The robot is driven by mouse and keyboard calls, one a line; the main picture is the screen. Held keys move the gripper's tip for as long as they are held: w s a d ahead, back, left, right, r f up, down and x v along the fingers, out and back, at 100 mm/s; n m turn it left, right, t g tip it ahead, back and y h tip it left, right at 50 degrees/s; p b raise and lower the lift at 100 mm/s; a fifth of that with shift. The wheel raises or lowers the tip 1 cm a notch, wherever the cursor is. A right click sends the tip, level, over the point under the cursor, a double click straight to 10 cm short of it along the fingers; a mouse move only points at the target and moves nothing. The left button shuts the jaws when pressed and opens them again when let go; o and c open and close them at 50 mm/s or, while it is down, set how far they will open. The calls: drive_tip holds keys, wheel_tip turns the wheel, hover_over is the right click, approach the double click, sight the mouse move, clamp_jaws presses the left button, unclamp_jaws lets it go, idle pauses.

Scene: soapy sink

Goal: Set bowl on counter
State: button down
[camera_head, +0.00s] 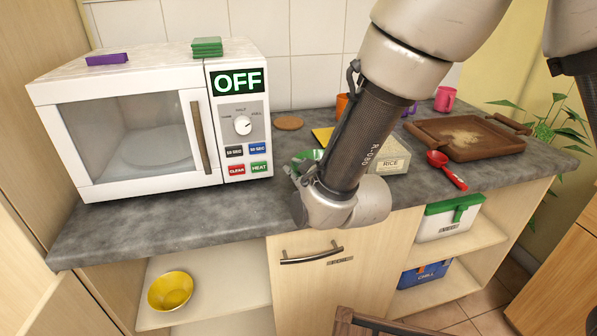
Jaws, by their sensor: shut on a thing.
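A green bowl (309,154) shows only in part behind my gripper, above the grey counter (245,205). My gripper (296,170) is mostly hidden behind my own wrist; it is shut on the green bowl at its near side. I cannot tell whether the bowl touches the counter. A second bowl, yellow (171,291), stands on the open shelf below the counter at the left.
A white microwave (130,130) reading OFF stands at the left. A rice box (390,160), a red scoop (446,170) and a brown tray (415,130) lie to the right. A round coaster (288,123) lies behind. The front counter strip before the microwave is clear.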

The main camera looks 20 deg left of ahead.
drive_tip(key=c, duration=1.4)
unclamp_jaws()
drive_tip(key=shift+r, duration=0.1)
drive_tip(key=v, duration=1.2)
